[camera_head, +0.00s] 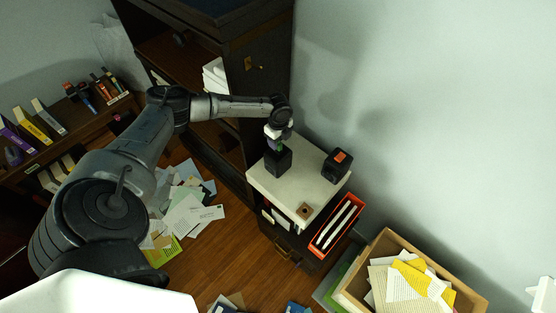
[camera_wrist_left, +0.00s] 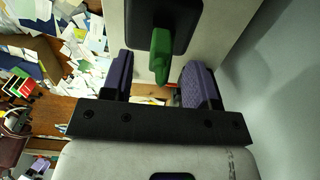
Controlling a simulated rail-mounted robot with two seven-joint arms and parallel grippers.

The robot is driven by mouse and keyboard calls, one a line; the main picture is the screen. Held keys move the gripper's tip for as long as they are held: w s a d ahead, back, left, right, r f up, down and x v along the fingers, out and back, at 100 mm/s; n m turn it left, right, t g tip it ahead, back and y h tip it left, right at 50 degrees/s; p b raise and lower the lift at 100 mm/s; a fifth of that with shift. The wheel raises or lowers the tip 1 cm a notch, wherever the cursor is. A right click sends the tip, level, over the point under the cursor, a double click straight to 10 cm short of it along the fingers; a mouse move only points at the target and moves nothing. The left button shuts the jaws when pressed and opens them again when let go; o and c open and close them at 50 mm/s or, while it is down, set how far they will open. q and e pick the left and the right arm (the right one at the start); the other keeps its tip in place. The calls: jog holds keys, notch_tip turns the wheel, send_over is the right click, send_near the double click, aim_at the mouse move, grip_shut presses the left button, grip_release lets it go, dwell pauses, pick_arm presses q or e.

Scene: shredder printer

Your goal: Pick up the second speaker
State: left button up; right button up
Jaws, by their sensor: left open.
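A black box-shaped speaker (camera_head: 278,163) stands on the white top of a small cabinet (camera_head: 301,191). A second black one, with an orange patch (camera_head: 338,165), stands to its right near the wall. My left gripper (camera_head: 277,139) is just above the left speaker, pointing down. In the left wrist view, its two purple fingers (camera_wrist_left: 160,82) are apart. A green piece (camera_wrist_left: 160,50) on the dark speaker (camera_wrist_left: 184,36) shows between and beyond them. I cannot tell whether the fingers touch it. My right gripper is not in view.
A small brown item (camera_head: 304,210) lies on the cabinet's front corner. An orange tray (camera_head: 337,222) and a paper-filled box (camera_head: 362,282) stand below right. A tall dark shelf (camera_head: 262,85) rises close behind my left arm. Papers (camera_head: 190,212) litter the floor.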

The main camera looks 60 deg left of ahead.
aim_at(278, 158)
pick_arm(q)
jog(key=shift+a+f, duration=0.1)
jog(key=shift+f, duration=2.7)
jog(key=shift+c, duration=0.3)
grip_shut()
